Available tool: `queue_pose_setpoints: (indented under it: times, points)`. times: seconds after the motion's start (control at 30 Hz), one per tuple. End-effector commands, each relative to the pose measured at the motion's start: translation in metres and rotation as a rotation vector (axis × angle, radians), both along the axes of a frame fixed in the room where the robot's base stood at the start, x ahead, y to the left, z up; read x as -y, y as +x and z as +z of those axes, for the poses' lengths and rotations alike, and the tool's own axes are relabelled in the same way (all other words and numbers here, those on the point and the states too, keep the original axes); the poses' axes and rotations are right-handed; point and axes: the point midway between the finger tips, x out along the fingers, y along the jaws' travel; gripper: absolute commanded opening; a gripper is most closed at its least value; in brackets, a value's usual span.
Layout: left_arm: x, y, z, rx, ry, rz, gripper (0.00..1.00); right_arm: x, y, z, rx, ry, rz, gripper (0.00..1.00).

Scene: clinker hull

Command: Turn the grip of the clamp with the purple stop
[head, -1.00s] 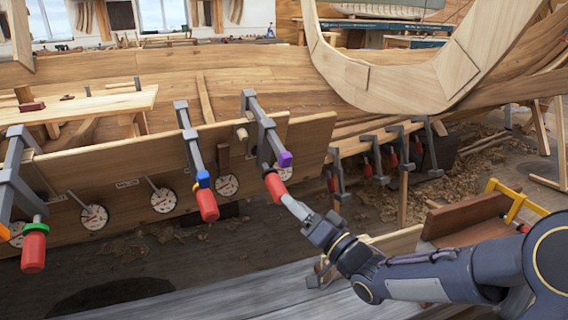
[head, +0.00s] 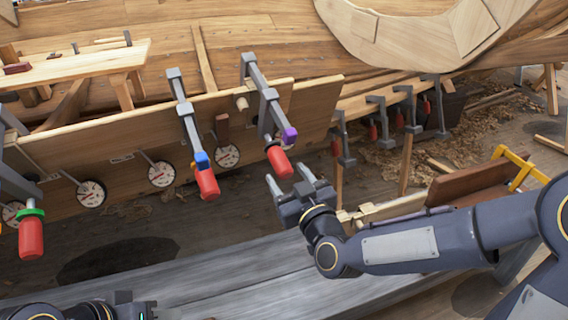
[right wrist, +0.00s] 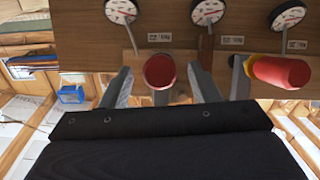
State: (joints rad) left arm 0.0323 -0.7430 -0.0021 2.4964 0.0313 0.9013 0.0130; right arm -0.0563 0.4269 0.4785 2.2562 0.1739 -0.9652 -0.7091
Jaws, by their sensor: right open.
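The clamp with the purple stop (head: 290,135) hangs over the plank edge in the middle of the head view. Its red grip (head: 279,160) points down towards me. My right gripper (head: 289,178) is open just below and in front of that grip, its two fingers pointing up towards it. In the right wrist view the red grip (right wrist: 160,72) appears end-on between the spread fingers (right wrist: 162,88), with a gap on both sides. Part of what looks like my left gripper (head: 125,308) shows at the bottom left; its fingers are out of frame.
A clamp with a blue stop (head: 201,160) and red grip stands to the left. Farther left is a clamp with a green ring (head: 31,214). Several round dials (head: 162,174) line the plank (head: 120,150). A yellow-handled clamp (head: 520,168) lies at right.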

Motion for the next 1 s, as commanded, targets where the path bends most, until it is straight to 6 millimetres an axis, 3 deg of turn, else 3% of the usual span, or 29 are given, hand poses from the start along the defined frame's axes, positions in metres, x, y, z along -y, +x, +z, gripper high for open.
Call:
queue_pose_setpoints:
  times: [0.1, 0.3, 0.63, 1.0]
  points:
    - [0.0, 0.0, 0.0, 0.0, 0.0, 0.0, 0.38, -0.008, 0.019, 0.0, -0.001, 0.003, -0.001, 0.56]
    - [0.0, 0.0, 0.001, 0.0, 0.0, 0.0, 0.38, -0.016, 0.038, 0.0, 0.0, 0.002, 0.001, 0.56]
    - [0.0, 0.0, 0.001, 0.0, 0.0, 0.0, 0.38, -0.018, 0.042, 0.0, 0.001, 0.002, 0.0, 0.56]
    - [0.0, 0.0, 0.001, 0.0, 0.0, 0.0, 0.38, -0.017, 0.042, 0.0, 0.001, 0.002, 0.0, 0.11]
